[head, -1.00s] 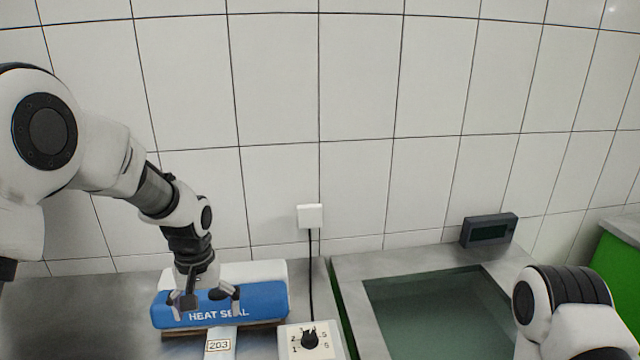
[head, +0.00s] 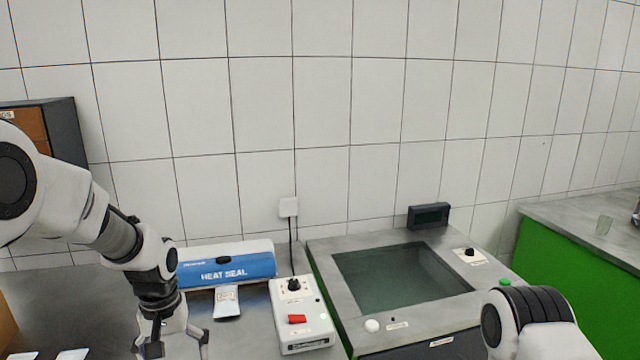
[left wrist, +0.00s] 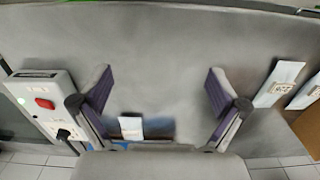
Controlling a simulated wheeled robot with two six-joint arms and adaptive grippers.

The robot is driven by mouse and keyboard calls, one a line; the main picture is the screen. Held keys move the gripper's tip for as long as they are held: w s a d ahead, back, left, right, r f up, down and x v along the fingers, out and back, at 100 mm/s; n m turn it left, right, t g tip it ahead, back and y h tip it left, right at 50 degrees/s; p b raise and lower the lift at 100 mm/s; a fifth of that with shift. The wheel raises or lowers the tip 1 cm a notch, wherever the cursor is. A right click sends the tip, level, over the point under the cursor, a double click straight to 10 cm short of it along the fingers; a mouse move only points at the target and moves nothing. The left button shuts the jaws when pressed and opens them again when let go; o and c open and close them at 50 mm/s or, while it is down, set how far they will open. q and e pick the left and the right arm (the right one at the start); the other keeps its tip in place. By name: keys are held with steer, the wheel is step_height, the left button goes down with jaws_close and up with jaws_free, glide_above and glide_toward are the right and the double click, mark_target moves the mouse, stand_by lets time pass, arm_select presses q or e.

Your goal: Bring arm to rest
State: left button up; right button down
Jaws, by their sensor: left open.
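My left gripper (head: 174,345) is open and empty at the lower left of the head view, in front of the blue heat sealer (head: 228,268). In the left wrist view its two fingers (left wrist: 160,98) stand wide apart over bare grey bench. A labelled pouch (head: 227,301) lies at the front of the sealer, apart from the gripper. The pouch also shows between the fingers in the left wrist view (left wrist: 131,128), farther off. Of my right arm only a white and black link shows at the lower right; its gripper is out of view.
A control box (head: 302,318) with a dial and red switch stands right of the sealer. A sunken tank (head: 325,262) lies beyond it. Pouches (left wrist: 280,82) lie near a brown box (left wrist: 308,130). A green-sided counter (head: 570,250) is at right.

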arm_select(q)
steer(key=f, duration=0.3)
steer(key=s+f+g, duration=0.1)
steer(key=f, duration=0.2)
steer(key=s+f+g, duration=0.1)
steer(key=f, duration=0.2)
steer(key=shift+s, duration=0.25)
steer(key=s+f+m, duration=0.1)
steer(key=s+f, duration=0.6)
steer(key=s, duration=0.3)
steer(key=s+d+f+g, duration=0.1)
steer(key=s+f, duration=0.5)
steer(key=s, duration=0.4)
steer(key=s+f+m, duration=0.1)
steer(key=s+f, duration=0.6)
steer(key=s, duration=0.3)
steer(key=w+t, duration=0.1)
steer(key=w, duration=0.1)
steer(key=w+t, duration=0.2)
steer(key=w, duration=0.1)
steer(key=shift+r+m, duration=0.2)
steer(key=shift+m, duration=0.1)
steer(key=shift+s, duration=0.1)
